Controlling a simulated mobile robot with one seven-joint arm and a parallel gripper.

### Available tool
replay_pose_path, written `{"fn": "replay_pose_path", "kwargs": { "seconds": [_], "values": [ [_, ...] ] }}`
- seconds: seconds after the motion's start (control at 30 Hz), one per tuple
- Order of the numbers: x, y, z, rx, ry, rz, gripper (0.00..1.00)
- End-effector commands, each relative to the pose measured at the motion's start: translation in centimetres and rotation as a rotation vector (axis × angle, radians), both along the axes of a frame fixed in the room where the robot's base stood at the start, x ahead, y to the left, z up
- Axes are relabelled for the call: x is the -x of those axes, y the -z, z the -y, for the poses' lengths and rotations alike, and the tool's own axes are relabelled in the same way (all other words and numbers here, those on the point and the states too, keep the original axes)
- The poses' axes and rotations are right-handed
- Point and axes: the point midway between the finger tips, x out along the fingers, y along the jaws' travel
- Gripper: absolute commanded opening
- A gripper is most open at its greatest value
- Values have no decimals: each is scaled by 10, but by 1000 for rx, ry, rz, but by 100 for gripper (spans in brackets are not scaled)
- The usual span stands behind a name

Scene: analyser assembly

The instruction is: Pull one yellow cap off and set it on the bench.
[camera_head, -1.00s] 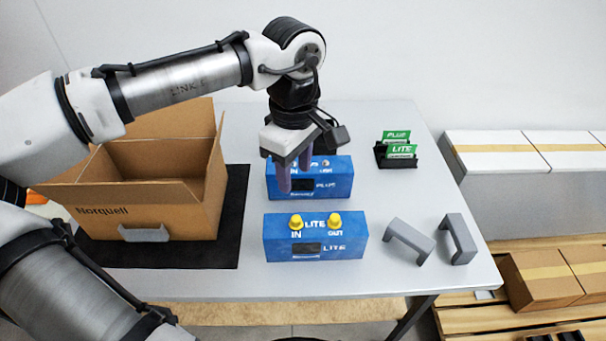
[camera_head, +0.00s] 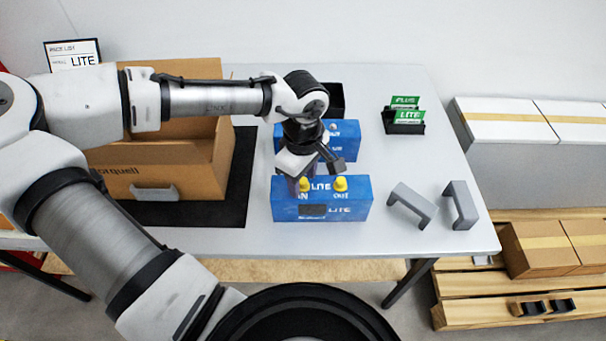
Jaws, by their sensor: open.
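The blue LITE analyser (camera_head: 340,205) stands at the front of the bench (camera_head: 420,238). Two yellow caps sit on its top: the IN cap (camera_head: 304,184) on the left and the OUT cap (camera_head: 341,184) on the right. My gripper (camera_head: 298,186) is open, pointing down at the IN cap. One finger shows just left of that cap; the other finger is hard to make out, and I cannot tell whether either touches it. The blue PLUS analyser (camera_head: 345,140) stands behind, partly hidden by my arm.
Two grey brackets (camera_head: 411,204) (camera_head: 461,204) lie right of the LITE analyser. A cardboard box (camera_head: 190,165) stands on a black mat (camera_head: 235,195) at left. A black holder (camera_head: 404,124) with green PLUS and LITE cards is at the back right. Bench between is clear.

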Motion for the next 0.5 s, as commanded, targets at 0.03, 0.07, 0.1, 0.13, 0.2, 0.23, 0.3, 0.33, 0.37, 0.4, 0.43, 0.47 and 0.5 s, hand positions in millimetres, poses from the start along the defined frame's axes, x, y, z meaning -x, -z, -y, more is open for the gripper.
{"fn": "replay_pose_path", "kwargs": {
  "seconds": [0.03, 0.07, 0.1, 0.13, 0.2, 0.23, 0.3, 0.33, 0.37, 0.4, 0.43, 0.47, 0.5],
  "values": [
    [0, 0, 0, 0, 0, 0, 45],
    [0, 0, 0, 0, 0, 0, 45],
    [0, 0, 0, 0, 0, 0, 45],
    [0, 0, 0, 0, 0, 0, 45],
    [0, 0, 0, 0, 0, 0, 42],
    [0, 0, 0, 0, 0, 0, 38],
    [0, 0, 0, 0, 0, 0, 29],
    [0, 0, 0, 0, 0, 0, 25],
    [0, 0, 0, 0, 0, 0, 21],
    [0, 0, 0, 0, 0, 0, 16],
    [0, 0, 0, 0, 0, 0, 12],
    [0, 0, 0, 0, 0, 0, 8],
    [0, 0, 0, 0, 0, 0, 3]
  ]
}}
